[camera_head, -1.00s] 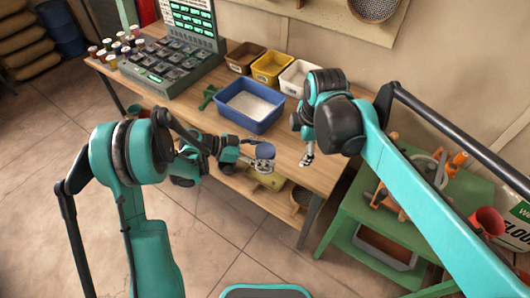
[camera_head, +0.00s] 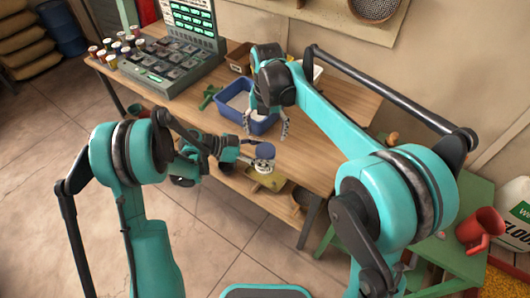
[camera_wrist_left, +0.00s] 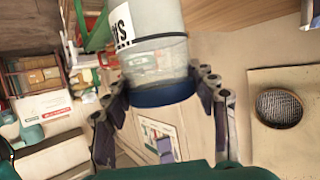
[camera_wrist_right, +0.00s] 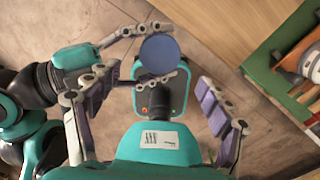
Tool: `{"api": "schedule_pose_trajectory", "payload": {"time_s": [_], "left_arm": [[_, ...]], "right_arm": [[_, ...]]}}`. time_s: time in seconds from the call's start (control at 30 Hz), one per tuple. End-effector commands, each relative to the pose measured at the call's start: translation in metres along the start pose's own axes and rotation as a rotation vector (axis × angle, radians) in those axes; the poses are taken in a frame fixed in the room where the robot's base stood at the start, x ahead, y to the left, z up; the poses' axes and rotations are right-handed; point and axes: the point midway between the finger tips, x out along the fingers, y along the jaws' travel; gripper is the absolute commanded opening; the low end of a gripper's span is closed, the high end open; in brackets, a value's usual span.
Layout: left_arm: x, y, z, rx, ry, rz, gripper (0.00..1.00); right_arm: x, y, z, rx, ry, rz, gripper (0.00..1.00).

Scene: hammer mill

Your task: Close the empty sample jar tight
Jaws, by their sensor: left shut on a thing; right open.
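My left gripper (camera_head: 259,158) holds a clear jar (camera_wrist_left: 155,62) with part of a printed label showing, just off the table's front edge. In the left wrist view its fingers stand on either side of the jar's blue lid end. The blue lid (camera_head: 266,150) shows as a round disc in the head view and in the right wrist view (camera_wrist_right: 159,54). It sits at the jar's mouth; I cannot tell how tight it is. My right gripper (camera_wrist_right: 150,112) is open and empty, its fingers spread with the blue disc beyond them. In the head view it is above and behind the lid.
The wooden table (camera_head: 315,150) carries a blue bin (camera_head: 233,112) behind my right gripper, a grey-green sample console (camera_head: 160,70) and several small jars at the left. A green stand with a red jug (camera_head: 480,228) is at the right. The table's front right is clear.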

Motion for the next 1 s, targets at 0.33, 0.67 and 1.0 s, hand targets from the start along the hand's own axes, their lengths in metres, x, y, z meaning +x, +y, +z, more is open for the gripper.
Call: {"api": "schedule_pose_trajectory", "payload": {"time_s": [0.33, 0.67, 1.0], "left_arm": [[0.0, 0.0, 0.0, 0.0, 0.0, 0.0, 0.0], [0.0, 0.0, 0.0, 0.0, 0.001, 0.0, 0.0], [0.0, 0.0, 0.0, 0.0, 0.001, 0.0, 0.0]], "right_arm": [[0.04, 0.0, 0.0, 0.002, -0.001, 0.0, 0.8], [0.077, 0.0, 0.0, 0.002, -0.001, 0.0, 0.8], [0.08, 0.0, 0.0, 0.002, -0.001, 0.0, 0.8]]}}
